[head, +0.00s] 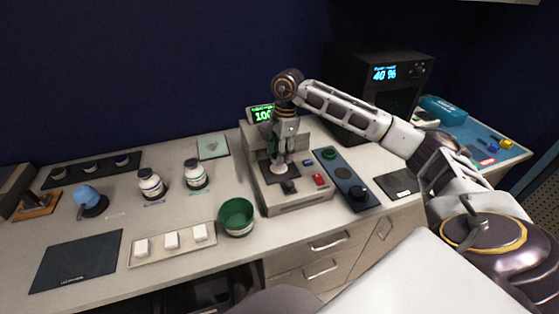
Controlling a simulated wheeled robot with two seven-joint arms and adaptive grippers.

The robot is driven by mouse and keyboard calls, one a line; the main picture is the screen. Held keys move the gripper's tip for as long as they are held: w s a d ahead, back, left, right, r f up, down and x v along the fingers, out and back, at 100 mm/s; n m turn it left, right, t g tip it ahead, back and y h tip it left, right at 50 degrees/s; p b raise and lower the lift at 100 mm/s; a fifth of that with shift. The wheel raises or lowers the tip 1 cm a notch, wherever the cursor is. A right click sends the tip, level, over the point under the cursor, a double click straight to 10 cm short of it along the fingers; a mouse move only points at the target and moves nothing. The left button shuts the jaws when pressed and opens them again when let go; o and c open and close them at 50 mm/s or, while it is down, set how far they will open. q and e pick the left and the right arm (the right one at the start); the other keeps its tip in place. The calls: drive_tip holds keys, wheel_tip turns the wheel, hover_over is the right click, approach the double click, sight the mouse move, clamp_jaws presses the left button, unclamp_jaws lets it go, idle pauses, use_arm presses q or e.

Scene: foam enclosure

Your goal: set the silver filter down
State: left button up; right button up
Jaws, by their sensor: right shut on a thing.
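My right gripper (280,157) points down over the grey machine (300,202) with the green display. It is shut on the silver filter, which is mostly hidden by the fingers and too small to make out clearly. The fingertips are just above or at a dark square plate on the machine's deck; I cannot tell whether the filter touches it. My left gripper is not in view.
A green bowl (237,232) stands left of the machine, beside a tray of white blocks (136,262). Two white jars (195,185) stand behind. A dark control panel (352,190) lies right of the machine. A black box (345,75) stands behind my right arm.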

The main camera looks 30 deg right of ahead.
drive_tip(key=shift+f, duration=1.85)
drive_tip(key=shift+f, duration=0.15)
drive_tip(key=o, duration=1)
drive_tip(key=shift+d+r, duration=0.25)
drive_tip(key=shift+r, duration=1.8)
drive_tip(key=shift+d+r, duration=0.2)
drive_tip(key=shift+r, duration=1.8)
drive_tip(key=shift+d+r, duration=0.25)
drive_tip(key=shift+r, duration=1.8)
